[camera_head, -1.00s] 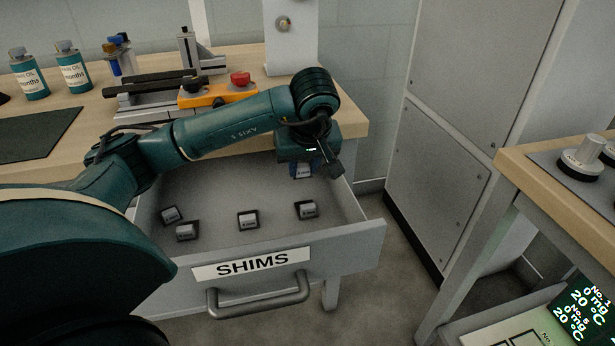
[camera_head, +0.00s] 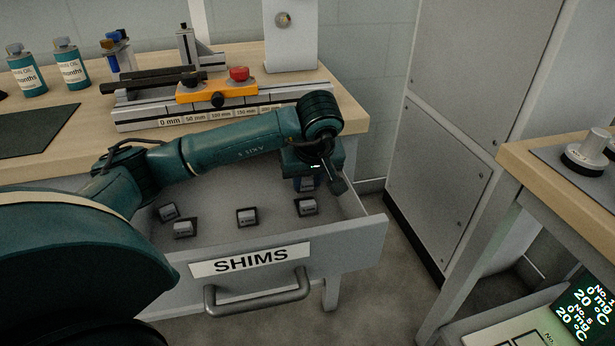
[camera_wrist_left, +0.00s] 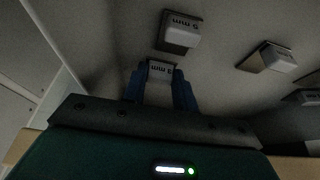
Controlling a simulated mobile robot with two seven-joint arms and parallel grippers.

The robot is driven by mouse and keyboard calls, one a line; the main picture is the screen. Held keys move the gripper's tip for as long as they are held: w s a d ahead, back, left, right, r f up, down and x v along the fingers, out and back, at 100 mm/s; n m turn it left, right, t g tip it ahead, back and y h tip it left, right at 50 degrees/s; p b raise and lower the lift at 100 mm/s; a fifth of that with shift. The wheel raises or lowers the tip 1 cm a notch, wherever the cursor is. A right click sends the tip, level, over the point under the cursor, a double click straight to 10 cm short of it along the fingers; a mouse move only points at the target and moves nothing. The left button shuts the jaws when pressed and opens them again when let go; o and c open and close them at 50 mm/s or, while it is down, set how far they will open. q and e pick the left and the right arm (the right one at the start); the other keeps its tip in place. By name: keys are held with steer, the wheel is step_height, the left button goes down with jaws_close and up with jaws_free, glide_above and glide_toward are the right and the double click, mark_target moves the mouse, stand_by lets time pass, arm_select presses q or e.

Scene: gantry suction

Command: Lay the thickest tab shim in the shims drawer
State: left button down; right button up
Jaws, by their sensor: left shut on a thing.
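The shims drawer (camera_head: 343,247) stands open under the bench, with a SHIMS label on its front. My left gripper (camera_head: 306,184) points down inside its back right part. In the left wrist view its blue fingers (camera_wrist_left: 160,88) are shut on a grey tab shim (camera_wrist_left: 160,70) marked in mm; I cannot read its number surely. The held shim shows in the head view (camera_head: 307,185), low in the drawer; whether it touches the floor I cannot tell. Other tab shims lie apart on the floor: front right (camera_head: 307,207), middle (camera_head: 247,217), and two at left (camera_head: 184,229) (camera_head: 169,212). My right gripper is out of view.
The bench (camera_head: 90,110) above holds a measuring rail with an orange carriage (camera_head: 215,93), bottles (camera_head: 70,65) and a dark mat (camera_head: 35,130). A grey cabinet (camera_head: 455,150) stands right of the drawer. The drawer floor between the shims is clear.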

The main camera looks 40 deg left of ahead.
arm_select(q)
steer(key=c, duration=1.5)
jaws_free()
steer(key=o, duration=0.6)
steer(key=shift+c, duration=0.2)
steer(key=shift+r, duration=0.2)
steer(key=p+v, duration=0.4)
steer(key=v, duration=0.8)
steer(key=shift+r, duration=0.45)
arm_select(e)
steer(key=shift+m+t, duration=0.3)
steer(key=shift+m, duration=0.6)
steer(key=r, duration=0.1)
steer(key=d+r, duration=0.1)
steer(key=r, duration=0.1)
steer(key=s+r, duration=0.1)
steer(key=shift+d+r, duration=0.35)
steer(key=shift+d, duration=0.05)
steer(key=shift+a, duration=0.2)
